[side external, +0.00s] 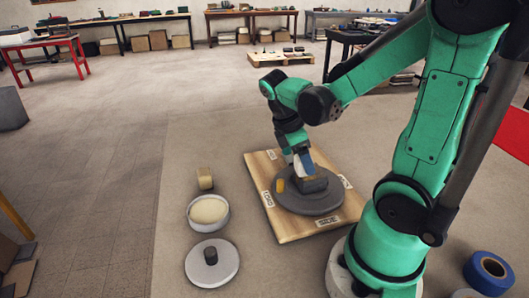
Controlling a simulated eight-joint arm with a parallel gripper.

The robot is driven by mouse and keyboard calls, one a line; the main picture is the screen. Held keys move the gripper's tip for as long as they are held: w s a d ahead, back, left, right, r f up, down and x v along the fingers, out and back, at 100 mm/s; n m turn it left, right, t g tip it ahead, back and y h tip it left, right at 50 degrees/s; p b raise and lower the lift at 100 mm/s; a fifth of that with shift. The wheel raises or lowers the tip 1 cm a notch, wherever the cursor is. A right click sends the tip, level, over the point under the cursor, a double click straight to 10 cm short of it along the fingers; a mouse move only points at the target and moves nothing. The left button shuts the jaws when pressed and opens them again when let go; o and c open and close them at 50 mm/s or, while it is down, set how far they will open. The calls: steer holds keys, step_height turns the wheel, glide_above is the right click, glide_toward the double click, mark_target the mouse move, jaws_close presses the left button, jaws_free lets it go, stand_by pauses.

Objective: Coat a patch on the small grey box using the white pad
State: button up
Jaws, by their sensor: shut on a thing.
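The small grey box (313,185) sits on a round grey plate (322,205), which rests on a wooden board (282,233) with white labels along its edges. My gripper (302,161) points down just above the box. It is shut on the white pad (301,172), which shows only as a small pale piece beside a blue part. The pad is at the top of the box; I cannot tell whether they touch. My gripper partly hides the pad. A small yellow piece (280,185) stands on the plate left of the box.
Left of the board are a tan block (205,178), a white bowl of cream-coloured stuff (209,210) and a pale disc with a dark knob (211,264). A blue roll (489,272) lies at the lower right. Floor between bowl and board is clear.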

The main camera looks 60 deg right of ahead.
steer(key=s+d, duration=0.3)
steer(key=shift+s+d, duration=0.15)
steer(key=shift+d, duration=0.15)
steer(key=shift+s+a, duration=0.15)
steer(key=shift+s, duration=0.1)
steer(key=shift+w+a, duration=2.25)
steer(key=shift+a, duration=0.3)
steer(key=shift+s+d, duration=2.35)
steer(key=shift+d, duration=0.2)
step_height(320, 180, up, 8)
steer(key=shift+w+a, duration=0.1)
